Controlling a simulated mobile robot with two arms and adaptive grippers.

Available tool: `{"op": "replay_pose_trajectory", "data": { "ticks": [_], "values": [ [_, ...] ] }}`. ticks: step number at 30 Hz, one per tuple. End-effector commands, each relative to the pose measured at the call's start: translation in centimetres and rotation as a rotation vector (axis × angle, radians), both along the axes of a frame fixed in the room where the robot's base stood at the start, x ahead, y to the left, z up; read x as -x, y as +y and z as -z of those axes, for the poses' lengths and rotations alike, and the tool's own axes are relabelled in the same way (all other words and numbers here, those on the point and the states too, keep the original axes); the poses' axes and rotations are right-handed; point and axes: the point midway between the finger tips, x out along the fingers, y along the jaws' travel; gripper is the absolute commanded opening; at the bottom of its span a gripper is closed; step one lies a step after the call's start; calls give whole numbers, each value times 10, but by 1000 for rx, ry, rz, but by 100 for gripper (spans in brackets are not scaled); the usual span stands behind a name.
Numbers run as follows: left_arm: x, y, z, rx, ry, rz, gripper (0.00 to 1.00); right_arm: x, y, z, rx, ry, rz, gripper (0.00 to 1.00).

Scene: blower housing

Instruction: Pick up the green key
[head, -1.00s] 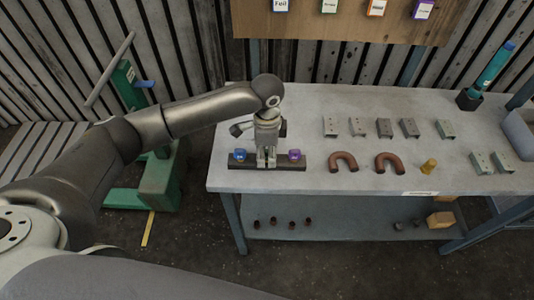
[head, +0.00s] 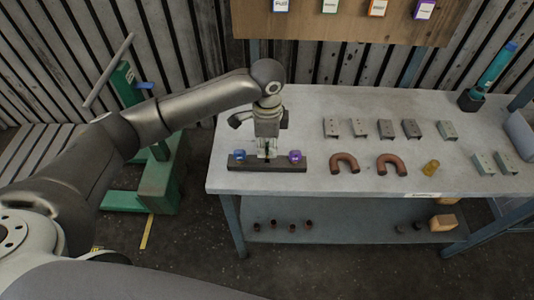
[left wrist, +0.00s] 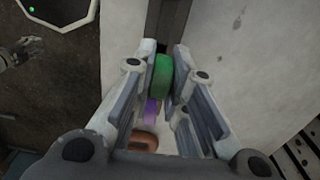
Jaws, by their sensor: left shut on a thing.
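The green key (left wrist: 162,77) is between the two fingers of my left gripper (left wrist: 167,88) in the left wrist view, and the fingers are shut on it. In the head view my left gripper (head: 266,155) is over the middle of a dark bar-shaped holder (head: 268,166) at the table's front left. A blue key (head: 238,155) stands at the holder's left end and a purple key (head: 295,156) at its right end. The green key is hard to make out in the head view. I cannot tell whether it is clear of the holder.
On the grey table (head: 330,180), right of the holder, lie two brown U-shaped pipes (head: 345,163), a yellow part (head: 431,167) and several grey brackets (head: 385,129). A dark stand with a teal tool (head: 494,68) is at the back right. A green machine (head: 160,180) stands left of the table.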

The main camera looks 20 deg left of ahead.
Motion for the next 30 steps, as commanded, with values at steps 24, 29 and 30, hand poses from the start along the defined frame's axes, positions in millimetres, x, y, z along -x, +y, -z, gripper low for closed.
{"op": "replay_pose_trajectory", "data": {
  "ticks": [24, 29, 30],
  "values": [
    [130, -1, -94, -2, -2, 1, 0, 0, 0, 21, 0, 0, -1, 40],
    [138, -2, -97, -1, 0, 1, 0, 0, 0, 21, 0, 0, -1, 40],
    [139, -2, -98, -1, -1, 0, 0, 0, 0, 21, 0, 0, -1, 40]
  ]
}}
